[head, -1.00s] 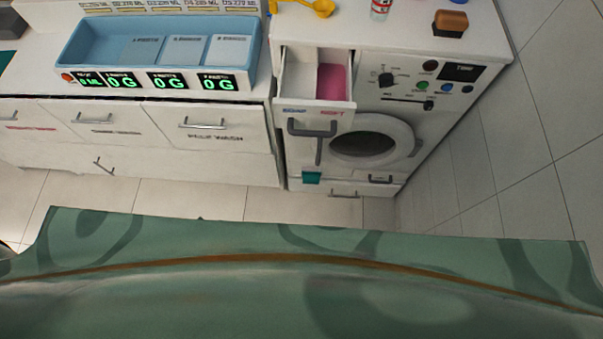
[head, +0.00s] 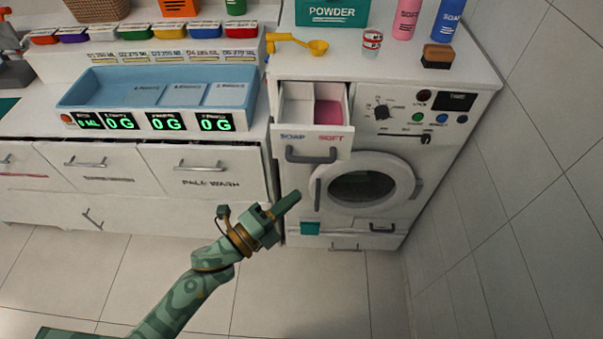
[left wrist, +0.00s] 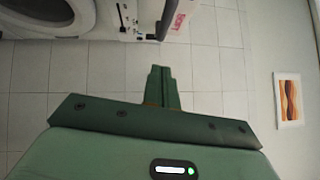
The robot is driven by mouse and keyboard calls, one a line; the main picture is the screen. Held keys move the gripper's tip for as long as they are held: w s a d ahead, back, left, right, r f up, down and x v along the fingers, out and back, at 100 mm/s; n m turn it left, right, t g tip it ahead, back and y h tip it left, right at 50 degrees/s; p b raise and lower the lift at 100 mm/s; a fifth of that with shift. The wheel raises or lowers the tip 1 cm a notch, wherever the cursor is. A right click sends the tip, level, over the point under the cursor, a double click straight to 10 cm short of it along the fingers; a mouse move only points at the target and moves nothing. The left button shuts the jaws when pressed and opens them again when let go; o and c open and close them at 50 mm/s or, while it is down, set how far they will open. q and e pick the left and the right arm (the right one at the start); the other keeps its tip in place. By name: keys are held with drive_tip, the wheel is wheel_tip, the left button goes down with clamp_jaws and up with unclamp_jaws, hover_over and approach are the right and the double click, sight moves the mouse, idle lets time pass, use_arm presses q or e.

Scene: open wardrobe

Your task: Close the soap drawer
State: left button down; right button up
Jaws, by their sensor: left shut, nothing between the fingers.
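The soap drawer (head: 308,141) is pulled open from the upper left of the white washing machine. Its front is marked SOAP and SOFT and has a grey handle (head: 311,155). The left compartment looks white, and the right one holds something pink. In the left wrist view, part of the drawer front (left wrist: 178,18) shows at the top with its lettering sideways. My left gripper (head: 291,199) is shut and empty, below and a little left of the drawer, apart from it. Its shut fingers also show in the left wrist view (left wrist: 161,85). My right gripper is not in view.
The washer's round door (head: 365,185) sits just below the drawer. A counter with a blue tray (head: 85,92) and drawers stands to the left. Bottles, a powder box (head: 332,14) and a yellow scoop (head: 317,46) are on top. Tiled floor is free in front.

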use_arm(q)
drive_tip(key=w, duration=0.1)
drive_tip(key=w+d, duration=0.1)
drive_tip(key=w, duration=0.1)
drive_tip(key=w+d, duration=0.1)
drive_tip(key=w, duration=0.1)
drive_tip(key=shift+w+d+r, duration=0.1)
drive_tip(key=shift+d+r, duration=0.1)
drive_tip(key=shift+r, duration=0.2)
drive_tip(key=shift+w, duration=0.55)
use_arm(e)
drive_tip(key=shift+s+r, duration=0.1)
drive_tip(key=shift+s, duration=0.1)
use_arm(q)
drive_tip(key=shift+w, duration=0.1)
